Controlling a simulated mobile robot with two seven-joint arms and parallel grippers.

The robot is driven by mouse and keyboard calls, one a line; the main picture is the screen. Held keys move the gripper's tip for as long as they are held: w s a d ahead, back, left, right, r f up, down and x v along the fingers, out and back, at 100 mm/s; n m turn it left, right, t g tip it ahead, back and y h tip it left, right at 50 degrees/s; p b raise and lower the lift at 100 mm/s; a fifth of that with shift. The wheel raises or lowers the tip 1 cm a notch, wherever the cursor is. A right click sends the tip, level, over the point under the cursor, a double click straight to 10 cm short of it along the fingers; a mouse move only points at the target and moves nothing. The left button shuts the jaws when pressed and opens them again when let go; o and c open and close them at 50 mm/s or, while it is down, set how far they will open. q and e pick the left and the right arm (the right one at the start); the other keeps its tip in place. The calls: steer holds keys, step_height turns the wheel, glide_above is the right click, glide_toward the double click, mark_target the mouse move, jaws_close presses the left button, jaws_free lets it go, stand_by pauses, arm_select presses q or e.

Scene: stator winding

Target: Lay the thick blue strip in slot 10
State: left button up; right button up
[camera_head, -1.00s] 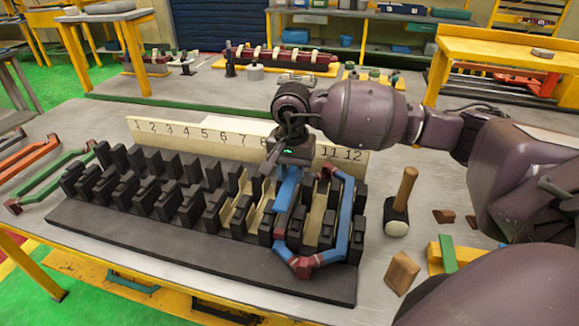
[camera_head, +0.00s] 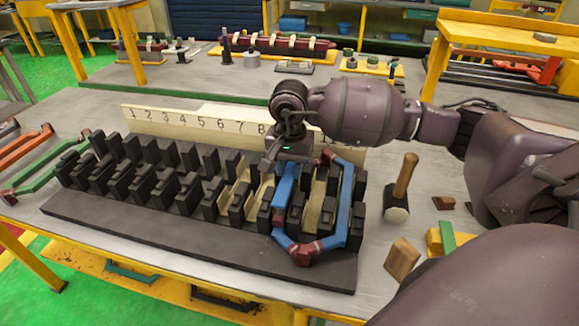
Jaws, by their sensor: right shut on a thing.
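My right gripper (camera_head: 289,160) comes in from the right and points down over the slotted black block (camera_head: 130,220), just right of the number 8. It is shut on the upper part of a thick blue strip (camera_head: 286,185), which runs down among the block's teeth. The fingertips are small and partly hidden, and I cannot tell how deep the strip sits. My left gripper is not in view.
A mallet (camera_head: 398,205) stands right of the block, with small wooden blocks (camera_head: 402,253) near it. Green (camera_head: 45,172) and orange (camera_head: 25,150) coils lie at the left edge. A back bench (camera_head: 200,75) holds other parts.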

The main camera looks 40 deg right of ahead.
mark_target(289, 173)
steer(key=shift+f, duration=0.15)
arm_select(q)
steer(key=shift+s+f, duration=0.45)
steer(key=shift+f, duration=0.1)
arm_select(e)
steer(key=shift+f, duration=0.2)
steer(key=shift+f, duration=0.1)
steer(key=shift+f+b, duration=0.4)
steer(key=shift+b, duration=0.1)
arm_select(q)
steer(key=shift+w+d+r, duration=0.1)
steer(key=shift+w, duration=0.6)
arm_select(e)
steer(key=shift+f, duration=0.1)
arm_select(q)
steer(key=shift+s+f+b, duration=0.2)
steer(key=shift+b, duration=0.1)
arm_select(e)
steer(key=shift+f, duration=0.35)
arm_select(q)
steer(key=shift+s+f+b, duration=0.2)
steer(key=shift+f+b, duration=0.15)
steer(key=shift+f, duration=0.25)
arm_select(e)
steer(key=shift+f, duration=0.45)
steer(key=o, duration=1.1)
